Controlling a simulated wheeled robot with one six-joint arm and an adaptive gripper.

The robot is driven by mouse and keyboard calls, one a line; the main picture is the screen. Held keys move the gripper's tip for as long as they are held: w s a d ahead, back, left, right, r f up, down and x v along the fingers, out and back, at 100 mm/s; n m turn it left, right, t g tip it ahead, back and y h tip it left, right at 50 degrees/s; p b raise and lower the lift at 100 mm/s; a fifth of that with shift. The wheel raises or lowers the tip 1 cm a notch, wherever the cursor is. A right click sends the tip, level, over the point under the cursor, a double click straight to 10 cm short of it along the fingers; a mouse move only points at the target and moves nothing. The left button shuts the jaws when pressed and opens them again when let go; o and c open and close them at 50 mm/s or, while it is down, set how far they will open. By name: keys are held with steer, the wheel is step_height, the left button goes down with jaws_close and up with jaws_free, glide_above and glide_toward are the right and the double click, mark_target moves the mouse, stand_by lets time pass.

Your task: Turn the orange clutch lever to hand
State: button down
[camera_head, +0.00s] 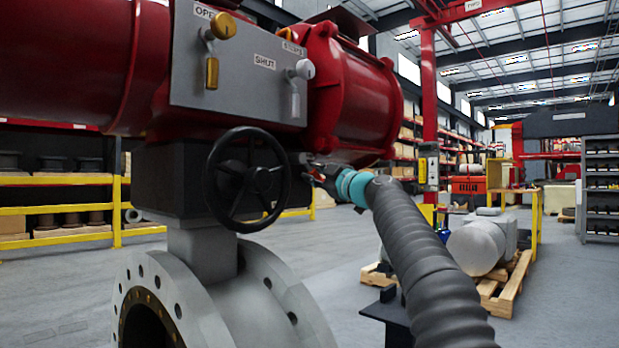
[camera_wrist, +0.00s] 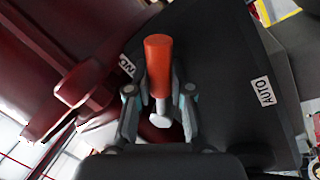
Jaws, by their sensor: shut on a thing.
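The orange clutch lever (camera_wrist: 158,60) shows in the wrist view, an orange grip on a pale metal stem. My gripper (camera_wrist: 160,98) is shut on it, one finger on each side. The lever stands out from a dark housing (camera_wrist: 222,75) with a white AUTO label (camera_wrist: 263,91) to its right. A partly hidden label reading "ND" (camera_wrist: 126,66) is close to the lever's left. In the head view my gripper (camera_head: 322,176) is at the right side of the dark gearbox (camera_head: 165,180), just right of the black handwheel (camera_head: 248,180). The lever is hard to make out there.
A red actuator cylinder (camera_head: 355,100) hangs close above my gripper. A grey panel (camera_head: 240,75) carries OPEN and SHUT labels and two knobs. A grey flanged valve (camera_head: 265,310) stands below. A wooden pallet (camera_head: 505,290) with a grey part lies at right.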

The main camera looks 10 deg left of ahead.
steer(key=shift+w+d+r+n+y, duration=0.15)
steer(key=shift+w+r+n+y, duration=0.2)
steer(key=shift+n, duration=0.55)
steer(key=shift+s+r+p, duration=0.1)
steer(key=shift+p, duration=0.2)
steer(key=shift+r+n+g, duration=0.15)
steer(key=shift+n+g, duration=0.25)
steer(key=shift+n, duration=0.2)
steer(key=c, duration=1)
jaws_free()
steer(key=shift+s, duration=0.1)
